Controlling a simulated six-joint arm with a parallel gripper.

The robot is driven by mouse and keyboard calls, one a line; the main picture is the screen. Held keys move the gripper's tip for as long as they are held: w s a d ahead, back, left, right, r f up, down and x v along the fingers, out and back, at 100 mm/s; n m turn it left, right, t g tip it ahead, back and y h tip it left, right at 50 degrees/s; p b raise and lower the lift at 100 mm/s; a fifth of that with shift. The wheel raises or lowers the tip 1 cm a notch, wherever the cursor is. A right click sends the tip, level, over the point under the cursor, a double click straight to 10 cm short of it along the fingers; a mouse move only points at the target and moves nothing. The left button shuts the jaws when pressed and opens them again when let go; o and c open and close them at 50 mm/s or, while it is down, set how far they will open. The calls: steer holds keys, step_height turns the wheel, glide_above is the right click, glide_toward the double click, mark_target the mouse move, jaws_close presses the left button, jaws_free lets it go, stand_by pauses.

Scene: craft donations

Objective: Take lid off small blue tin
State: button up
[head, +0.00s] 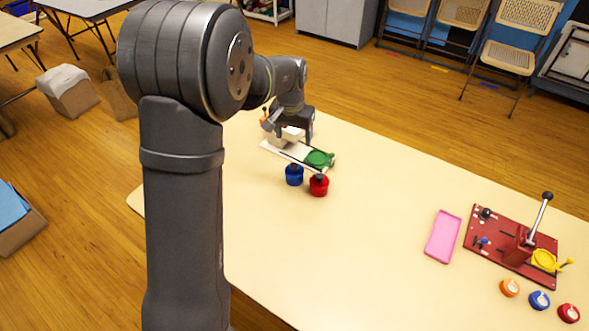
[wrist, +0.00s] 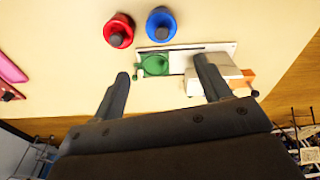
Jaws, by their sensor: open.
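The small blue tin (head: 294,176) stands upright on the table with a dark knob on top, and its lid appears to be on. In the wrist view the blue tin (wrist: 161,24) lies beyond the fingertips, near the top edge. A similar red tin (head: 319,187) stands close beside it; it also shows in the wrist view (wrist: 118,30). My gripper (wrist: 161,68) is open and empty, its fingers apart above the white board. It touches neither tin. In the head view my arm partly hides the gripper.
A white board (head: 275,147) with a green round piece (head: 318,158) lies just behind the tins. To the right are a pink tray (head: 443,237), a red lever press (head: 515,249) and small orange, blue and red round items. The middle of the table is clear.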

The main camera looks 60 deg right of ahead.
mark_target(294, 165)
steer(key=f, duration=0.5)
steer(key=d+f, duration=0.1)
steer(key=f, duration=0.8)
steer(key=shift+w+d+f, duration=0.3)
steer(key=shift+w+f, duration=0.05)
steer(key=c, duration=0.7)
